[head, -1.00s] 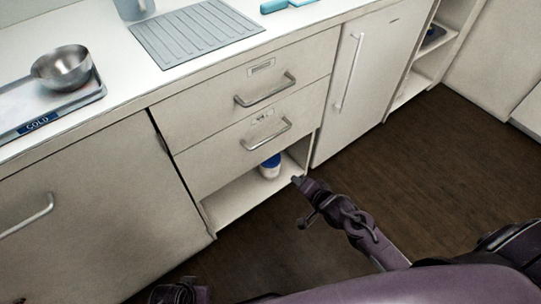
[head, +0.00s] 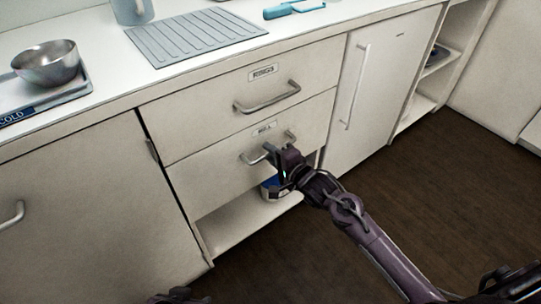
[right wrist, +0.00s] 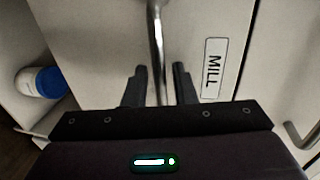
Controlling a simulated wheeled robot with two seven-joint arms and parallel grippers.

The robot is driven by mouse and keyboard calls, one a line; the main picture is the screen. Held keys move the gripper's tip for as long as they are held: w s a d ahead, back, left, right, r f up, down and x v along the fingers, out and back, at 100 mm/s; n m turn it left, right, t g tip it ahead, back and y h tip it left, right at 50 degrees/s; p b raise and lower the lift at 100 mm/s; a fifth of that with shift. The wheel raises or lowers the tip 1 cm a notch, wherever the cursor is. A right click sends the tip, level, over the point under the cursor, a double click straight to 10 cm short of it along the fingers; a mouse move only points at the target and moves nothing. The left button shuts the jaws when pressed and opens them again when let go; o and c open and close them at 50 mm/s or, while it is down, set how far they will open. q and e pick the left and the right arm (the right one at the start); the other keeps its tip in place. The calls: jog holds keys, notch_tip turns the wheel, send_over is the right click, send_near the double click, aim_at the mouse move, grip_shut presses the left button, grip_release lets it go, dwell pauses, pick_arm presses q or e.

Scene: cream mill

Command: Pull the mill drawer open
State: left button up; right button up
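The mill drawer (head: 215,160) is the lower of two drawers and sits flush in the cabinet, shut. Its label (right wrist: 214,69) reads MILL in the right wrist view. Its metal bar handle (head: 252,158) is partly hidden by my right gripper (head: 279,150) in the head view. In the right wrist view the handle (right wrist: 155,30) runs between the two fingers of my right gripper (right wrist: 161,70), with a gap on each side. That gripper is open. A dark part of my left gripper (head: 178,296) shows at the bottom edge; its fingers cannot be made out.
An upper drawer (head: 200,125) with its own handle is above. An open shelf (head: 240,225) below holds a blue and white container (head: 270,188), also in the wrist view (right wrist: 42,82). A cabinet door (head: 375,85) stands to the right. The dark floor (head: 420,190) in front is clear.

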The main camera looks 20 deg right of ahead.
jog(key=shift+w, duration=0.25)
grip_shut()
jog(key=shift+s, duration=0.1)
